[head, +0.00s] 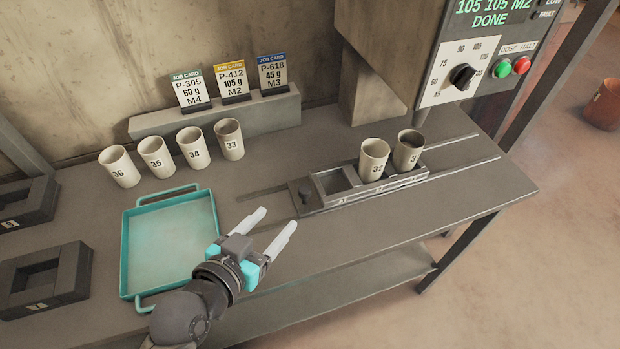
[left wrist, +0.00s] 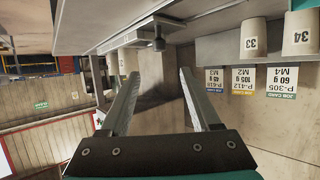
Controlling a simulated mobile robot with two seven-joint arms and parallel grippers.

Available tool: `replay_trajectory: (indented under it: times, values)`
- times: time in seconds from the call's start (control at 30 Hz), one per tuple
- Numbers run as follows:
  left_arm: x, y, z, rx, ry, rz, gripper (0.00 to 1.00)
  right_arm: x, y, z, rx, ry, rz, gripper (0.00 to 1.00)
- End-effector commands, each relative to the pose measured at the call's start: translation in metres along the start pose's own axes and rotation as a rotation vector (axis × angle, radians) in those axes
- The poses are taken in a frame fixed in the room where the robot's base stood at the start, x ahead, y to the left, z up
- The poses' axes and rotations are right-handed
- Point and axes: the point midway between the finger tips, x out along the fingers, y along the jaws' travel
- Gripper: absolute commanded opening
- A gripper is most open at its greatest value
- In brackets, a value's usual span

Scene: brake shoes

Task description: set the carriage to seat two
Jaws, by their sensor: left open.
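The grey carriage (head: 402,189) sits across two rails on the bench, with a dark knob (head: 307,196) at its left end. Its left seat (head: 335,182) is empty. A cup marked 32 (head: 373,162) stands in the middle seat and another cup (head: 408,152), dark inside, in the right one, close below the machine's spout (head: 424,112). My left gripper (head: 275,220) is open and empty, left of the knob and apart from it. In the left wrist view the knob (left wrist: 158,45) shows beyond the open fingers (left wrist: 158,78). My right gripper is out of view.
A teal tray (head: 126,250) lies left of my gripper. Several cups (head: 194,147) stand behind it, before a ledge with three job cards (head: 231,82). The machine panel (head: 475,68) reads "105 105 M2 DONE". Bare bench (head: 340,240) lies in front of the carriage.

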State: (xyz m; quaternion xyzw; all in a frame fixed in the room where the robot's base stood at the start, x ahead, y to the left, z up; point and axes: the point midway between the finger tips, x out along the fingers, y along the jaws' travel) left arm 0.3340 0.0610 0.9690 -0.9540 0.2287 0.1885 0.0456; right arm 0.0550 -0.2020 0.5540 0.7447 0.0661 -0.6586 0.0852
Motion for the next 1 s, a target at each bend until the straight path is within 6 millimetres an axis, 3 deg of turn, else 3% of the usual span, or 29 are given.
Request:
replay_trajectory:
  times: [0.1,0.2,0.7,1.0]
  values:
    - [0.018,0.000,-0.001,-0.003,0.003,0.001,0.64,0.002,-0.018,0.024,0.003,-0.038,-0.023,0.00]
    - [0.037,0.000,-0.001,-0.002,0.003,0.000,0.64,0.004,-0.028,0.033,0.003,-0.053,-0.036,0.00]
    - [0.125,0.000,0.001,-0.003,-0.001,0.000,0.64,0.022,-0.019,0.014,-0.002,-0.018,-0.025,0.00]
    - [0.142,0.000,0.001,-0.001,-0.002,0.000,0.64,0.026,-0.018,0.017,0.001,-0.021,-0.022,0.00]
